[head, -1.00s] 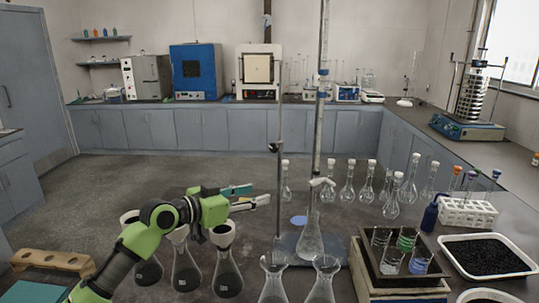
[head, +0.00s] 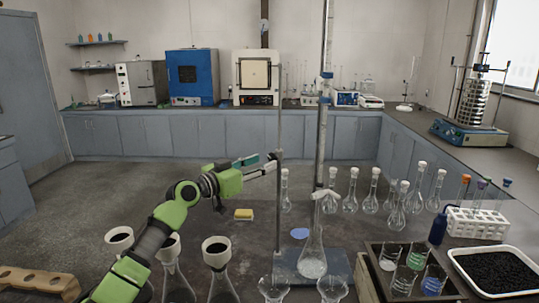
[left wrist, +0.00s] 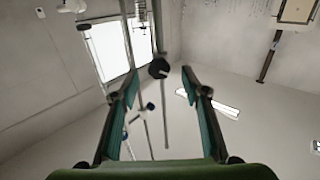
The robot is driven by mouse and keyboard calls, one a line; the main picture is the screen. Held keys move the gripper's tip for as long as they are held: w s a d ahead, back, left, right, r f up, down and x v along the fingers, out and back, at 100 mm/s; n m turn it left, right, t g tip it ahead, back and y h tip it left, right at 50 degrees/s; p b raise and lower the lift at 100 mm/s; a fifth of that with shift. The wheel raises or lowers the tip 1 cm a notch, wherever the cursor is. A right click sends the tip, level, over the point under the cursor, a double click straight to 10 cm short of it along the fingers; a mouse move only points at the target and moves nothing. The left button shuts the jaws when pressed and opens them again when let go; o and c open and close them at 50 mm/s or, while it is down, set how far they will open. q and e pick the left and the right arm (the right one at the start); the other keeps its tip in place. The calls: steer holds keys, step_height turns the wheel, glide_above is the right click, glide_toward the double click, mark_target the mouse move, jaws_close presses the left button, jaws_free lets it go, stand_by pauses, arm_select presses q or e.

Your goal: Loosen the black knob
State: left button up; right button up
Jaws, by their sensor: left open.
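The black knob (left wrist: 158,68) shows in the left wrist view as a dark faceted head on a thin upright rod, ahead of my fingertips and roughly centred between them. In the head view a dark knob (head: 276,156) sits partway up the thin rod of the stand, close to my left gripper's tips. My left gripper (head: 259,164) is open, its teal-padded fingers pointing right toward the rod. In the left wrist view the gripper's fingers (left wrist: 159,88) are spread with empty space between them. I cannot tell whether a finger touches the knob. My right gripper is not in view.
The stand's base (head: 335,267) holds a tall flask (head: 313,262). A yellow sponge (head: 244,214) lies under the gripper. The sieve shaker (head: 470,120) is on the right counter.

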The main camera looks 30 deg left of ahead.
mark_target(271, 159)
arm_select(q)
steer(key=x, duration=0.2)
steer(key=shift+w+r+p, duration=0.15)
steer(key=shift+w+p, duration=0.15)
steer(key=shift+w+d, duration=0.2)
steer(key=shift+w, duration=0.1)
steer(key=shift+w+d, duration=0.1)
steer(key=shift+w, duration=0.3)
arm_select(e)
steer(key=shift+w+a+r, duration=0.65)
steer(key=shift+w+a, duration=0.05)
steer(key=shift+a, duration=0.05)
arm_select(q)
steer(key=c, duration=1.1)
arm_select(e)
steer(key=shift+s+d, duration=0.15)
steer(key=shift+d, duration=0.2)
